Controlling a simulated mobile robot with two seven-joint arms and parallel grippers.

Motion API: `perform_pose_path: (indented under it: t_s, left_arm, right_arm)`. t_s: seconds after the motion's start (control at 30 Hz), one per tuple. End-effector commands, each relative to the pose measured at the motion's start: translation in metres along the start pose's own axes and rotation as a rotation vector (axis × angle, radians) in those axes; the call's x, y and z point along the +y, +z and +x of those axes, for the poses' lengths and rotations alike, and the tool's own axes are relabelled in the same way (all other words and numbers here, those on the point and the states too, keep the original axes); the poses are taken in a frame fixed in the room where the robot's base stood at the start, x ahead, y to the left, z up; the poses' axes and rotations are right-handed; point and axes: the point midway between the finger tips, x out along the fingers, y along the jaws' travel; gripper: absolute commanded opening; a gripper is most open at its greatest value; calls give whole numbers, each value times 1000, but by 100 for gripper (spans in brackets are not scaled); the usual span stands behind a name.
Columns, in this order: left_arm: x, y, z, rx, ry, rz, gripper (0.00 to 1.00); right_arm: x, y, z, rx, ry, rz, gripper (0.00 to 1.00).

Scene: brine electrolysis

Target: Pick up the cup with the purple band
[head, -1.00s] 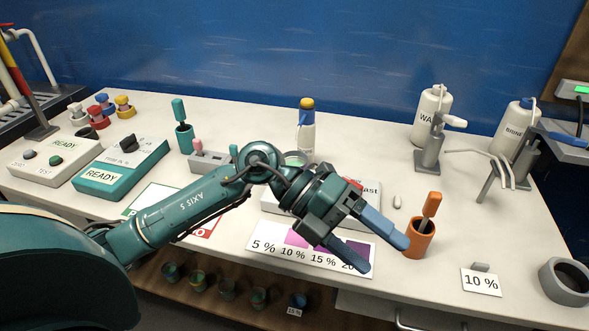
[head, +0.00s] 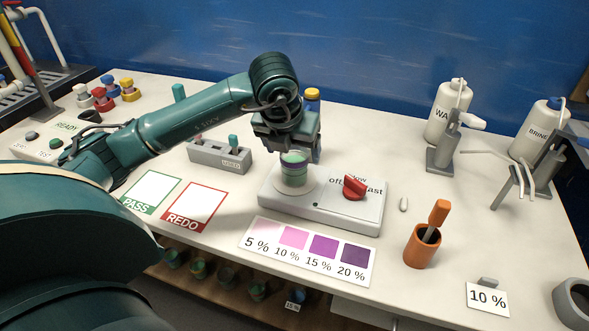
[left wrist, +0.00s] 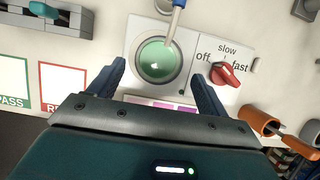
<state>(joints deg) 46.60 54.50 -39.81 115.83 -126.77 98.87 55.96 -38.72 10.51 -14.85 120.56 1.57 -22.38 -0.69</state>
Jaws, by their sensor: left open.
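A cup (head: 294,172) with a green band and pale green contents stands on the stirrer plate in the head view. It also shows from above in the left wrist view (left wrist: 157,60), with green liquid inside. I cannot make out a purple band on any cup. My left gripper (left wrist: 158,72) is open and empty, its fingers on either side of the cup in the wrist view. In the head view the left gripper (head: 288,148) is just above and behind the cup; its fingers are partly hidden. My right gripper is not in view.
The stirrer (head: 330,209) has a red knob (head: 355,187). A colour card (head: 308,252) lies in front. An orange holder (head: 422,246) stands right. Several cups sit on the lower shelf (head: 210,290). A yellow-capped bottle (head: 312,95) is behind my gripper. PASS and REDO cards lie left.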

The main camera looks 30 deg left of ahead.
Motion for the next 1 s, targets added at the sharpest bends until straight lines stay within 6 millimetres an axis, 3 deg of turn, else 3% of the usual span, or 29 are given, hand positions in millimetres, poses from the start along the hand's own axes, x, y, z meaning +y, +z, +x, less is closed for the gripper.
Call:
perform_pose_path:
  t_s: [0.4,0.7,1.0]
  left_arm:
    - [3,1,49,3,-1,1,77]
    - [3,1,54,0,-1,2,77]
    - [3,1,54,0,-1,2,53]
  right_arm:
    - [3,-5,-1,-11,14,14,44]
    - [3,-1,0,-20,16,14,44]
    - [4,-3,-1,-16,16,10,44]
